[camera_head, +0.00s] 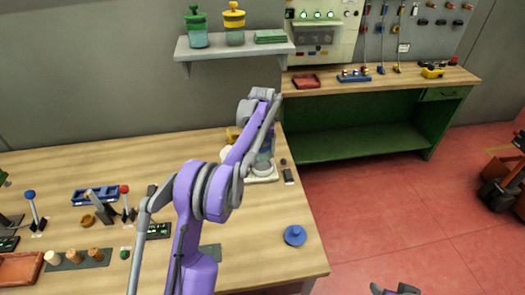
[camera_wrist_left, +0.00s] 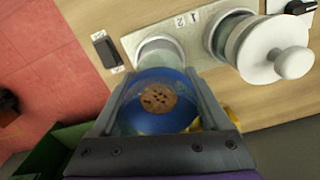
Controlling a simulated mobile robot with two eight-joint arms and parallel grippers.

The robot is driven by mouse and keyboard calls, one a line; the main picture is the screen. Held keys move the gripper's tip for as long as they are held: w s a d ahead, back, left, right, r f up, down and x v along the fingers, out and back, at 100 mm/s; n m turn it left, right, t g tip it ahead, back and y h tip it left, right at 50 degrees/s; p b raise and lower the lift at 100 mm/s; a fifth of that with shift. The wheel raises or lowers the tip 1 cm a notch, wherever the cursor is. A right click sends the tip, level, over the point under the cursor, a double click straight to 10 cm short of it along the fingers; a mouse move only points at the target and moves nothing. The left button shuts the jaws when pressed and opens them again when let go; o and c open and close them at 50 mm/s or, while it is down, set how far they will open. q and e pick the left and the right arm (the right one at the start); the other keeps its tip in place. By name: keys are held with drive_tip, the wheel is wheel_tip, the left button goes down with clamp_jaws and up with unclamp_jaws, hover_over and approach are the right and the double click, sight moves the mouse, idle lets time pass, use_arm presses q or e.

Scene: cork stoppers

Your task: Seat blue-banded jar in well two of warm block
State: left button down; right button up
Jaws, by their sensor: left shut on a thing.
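The blue-banded jar (camera_wrist_left: 150,124) has a speckled cork stopper (camera_wrist_left: 157,98) in its mouth. In the left wrist view my left gripper (camera_wrist_left: 158,105) is shut on it, one finger on each side. The warm block is a pale plate (camera_wrist_left: 195,48) with ringed wells and small marks "1" and "2" between them. The jar overlaps the lower edge of the left-hand well (camera_wrist_left: 160,47); I cannot tell its height. In the head view my arm hides much of the block (camera_head: 262,178).
A black switch (camera_head: 288,175) lies beside the block. A blue lid (camera_head: 295,235) sits near the table's right edge. Several corks stand on a strip (camera_head: 70,263) at front left, by levers and a blue tray (camera_head: 95,196). A grey shape, likely my right gripper (camera_head: 396,289), shows at bottom.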

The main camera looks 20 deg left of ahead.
use_arm(q)
drive_tip(key=shift+f+b, duration=0.6)
drive_tip(key=shift+f, duration=1.55)
use_arm(e)
drive_tip(key=shift+s+f, duration=0.65)
drive_tip(key=shift+f, duration=0.35)
use_arm(q)
drive_tip(key=shift+s+f, duration=0.15)
drive_tip(key=shift+f, duration=0.2)
use_arm(e)
drive_tip(key=shift+s+f, duration=0.15)
